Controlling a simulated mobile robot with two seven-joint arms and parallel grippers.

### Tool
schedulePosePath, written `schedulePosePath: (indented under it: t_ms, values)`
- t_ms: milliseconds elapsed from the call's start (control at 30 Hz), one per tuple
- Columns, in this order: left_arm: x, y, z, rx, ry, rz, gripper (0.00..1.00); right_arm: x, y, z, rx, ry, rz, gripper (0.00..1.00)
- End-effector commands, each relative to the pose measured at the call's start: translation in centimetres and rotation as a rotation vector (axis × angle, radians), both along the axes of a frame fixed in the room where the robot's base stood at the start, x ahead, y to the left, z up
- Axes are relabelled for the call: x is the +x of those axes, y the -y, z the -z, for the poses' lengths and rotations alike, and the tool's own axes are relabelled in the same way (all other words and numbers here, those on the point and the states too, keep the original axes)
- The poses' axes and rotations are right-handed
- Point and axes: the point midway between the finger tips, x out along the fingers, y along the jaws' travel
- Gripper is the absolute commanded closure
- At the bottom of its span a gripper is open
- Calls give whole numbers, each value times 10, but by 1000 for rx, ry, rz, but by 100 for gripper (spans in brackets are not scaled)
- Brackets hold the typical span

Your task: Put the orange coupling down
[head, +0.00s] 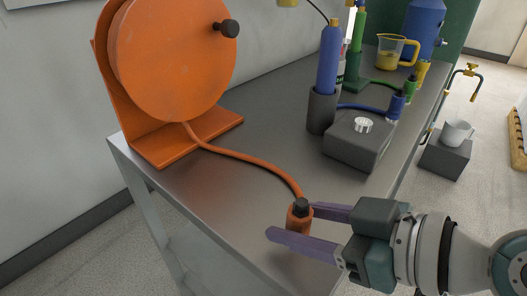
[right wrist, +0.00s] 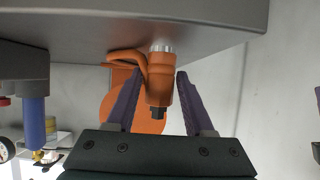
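The orange coupling (head: 298,222) has a black cap and stands upright on the grey metal table (head: 245,190) near its front edge. It also shows in the right wrist view (right wrist: 161,80), with its silvery end at the table surface. The orange hose (head: 250,157) runs from it to the orange reel (head: 172,65). My right gripper (head: 290,222) has its purple fingers on either side of the coupling, with narrow gaps visible in the right wrist view (right wrist: 159,75). A purple and dark sliver at the right edge of that view looks like my left gripper (right wrist: 317,95).
A grey block with a silvery knob (head: 355,145) and a blue cylinder in a dark holder (head: 322,110) stand farther back. A yellow measuring jug (head: 392,55) is at the far end.

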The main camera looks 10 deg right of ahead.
Motion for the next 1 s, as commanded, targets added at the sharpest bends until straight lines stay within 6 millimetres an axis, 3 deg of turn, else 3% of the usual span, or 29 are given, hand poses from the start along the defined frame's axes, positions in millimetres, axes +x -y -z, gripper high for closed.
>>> schedulePosePath:
  t_ms: [133, 467, 1000]
  values:
    - [0, 0, 0, -1, 0, -1, 0, 0, 0, 0, 0, 0, 0, 32]
    - [0, 3, -5, -11, 0, -7, 0, -3, 2, -5, -1, -2, 0, 32]
    - [0, 2, -11, -7, 0, -4, 0, -76, 59, -50, -3, -4, -1, 32]
